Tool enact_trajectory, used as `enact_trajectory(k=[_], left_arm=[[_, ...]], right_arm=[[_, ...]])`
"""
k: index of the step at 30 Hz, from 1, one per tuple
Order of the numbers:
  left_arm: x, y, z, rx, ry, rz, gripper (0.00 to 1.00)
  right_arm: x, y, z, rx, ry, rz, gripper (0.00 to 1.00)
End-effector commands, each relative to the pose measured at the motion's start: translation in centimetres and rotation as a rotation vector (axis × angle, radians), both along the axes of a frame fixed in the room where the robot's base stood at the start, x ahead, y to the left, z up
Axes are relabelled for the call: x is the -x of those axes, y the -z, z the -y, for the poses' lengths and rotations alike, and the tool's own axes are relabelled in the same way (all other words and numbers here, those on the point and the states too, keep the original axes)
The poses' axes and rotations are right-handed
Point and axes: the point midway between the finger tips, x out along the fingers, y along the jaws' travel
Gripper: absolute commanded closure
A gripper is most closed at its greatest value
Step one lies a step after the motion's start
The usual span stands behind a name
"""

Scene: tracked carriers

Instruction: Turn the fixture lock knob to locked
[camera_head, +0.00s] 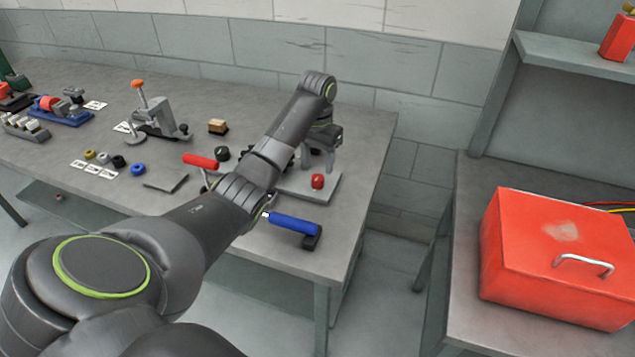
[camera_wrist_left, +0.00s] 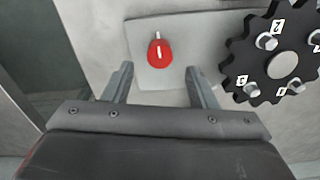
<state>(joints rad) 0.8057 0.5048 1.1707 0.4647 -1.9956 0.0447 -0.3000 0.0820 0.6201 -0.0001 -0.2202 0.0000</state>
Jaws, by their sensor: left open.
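The lock knob (camera_head: 317,181) is red and sits on a light grey fixture plate (camera_head: 327,193) near the right end of the workbench. In the left wrist view the red knob (camera_wrist_left: 159,53) has a white mark on its face and a small pale peg at its top edge, on the plate (camera_wrist_left: 185,25). My left gripper (camera_head: 318,163) hangs over the plate beside the knob. In the left wrist view my gripper (camera_wrist_left: 159,69) is open, with one finger on each side of the knob and nothing held. My right gripper is out of view.
A black toothed wheel (camera_wrist_left: 255,84) with numbered pins lies right of the knob in the left wrist view. A blue-handled tool (camera_head: 292,223) lies at the bench's front edge, and a red handle (camera_head: 200,161) left of my arm. A red toolbox (camera_head: 540,255) stands on another table.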

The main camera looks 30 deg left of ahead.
Motion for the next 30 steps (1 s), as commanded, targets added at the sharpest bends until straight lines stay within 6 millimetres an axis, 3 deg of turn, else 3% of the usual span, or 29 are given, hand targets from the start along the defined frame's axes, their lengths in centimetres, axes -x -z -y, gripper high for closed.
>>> enact_trajectory(k=[1, 7, 20, 30], left_arm=[[0.1, 1.6, 0.1, 0.002, 0.000, -0.006, 0.48], [0.1, 3.8, 0.0, 0.001, 0.000, -0.005, 0.48], [0.1, 4.8, 0.0, 0.000, 0.000, -0.003, 0.48], [0.1, 4.8, 0.0, 0.000, 0.000, -0.003, 0.92]], right_arm=[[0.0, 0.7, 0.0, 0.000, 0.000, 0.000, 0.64], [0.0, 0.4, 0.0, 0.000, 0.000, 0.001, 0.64], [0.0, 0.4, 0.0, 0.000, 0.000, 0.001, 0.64], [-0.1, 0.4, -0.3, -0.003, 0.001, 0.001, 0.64]])
